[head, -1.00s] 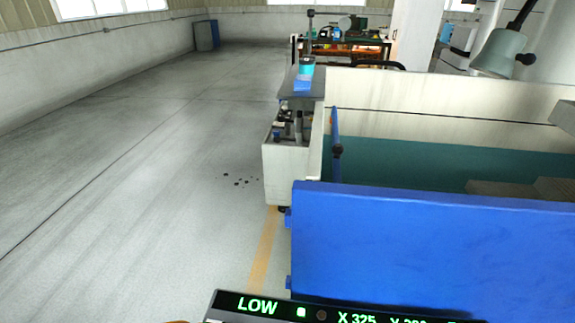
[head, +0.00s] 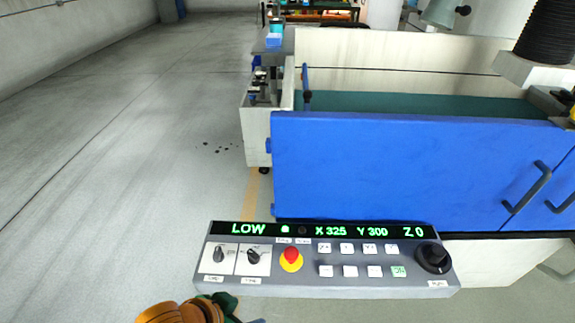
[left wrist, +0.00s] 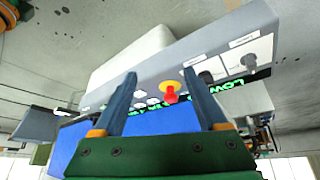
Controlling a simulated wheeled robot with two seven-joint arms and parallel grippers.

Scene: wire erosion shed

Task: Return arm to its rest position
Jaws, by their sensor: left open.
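My left arm (head: 185,312) shows at the bottom edge of the head view, orange with a bit of green, just below the left end of the control panel (head: 320,285). In the left wrist view my left gripper (left wrist: 160,80) has two blue-grey fingers spread apart with nothing between them. The control panel (left wrist: 205,50) lies beyond the fingertips, with its red emergency stop button (left wrist: 170,96) showing between the fingers. I cannot tell the exact gap between fingers and panel. My right gripper is in neither view.
The panel has two selector knobs, a red button (head: 291,257), several small keys and a black dial (head: 434,257). Its display (head: 323,230) reads LOW, X 325, Y 300, Z 0. A blue machine door (head: 400,165) stands behind it. The floor at left (head: 110,190) is clear.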

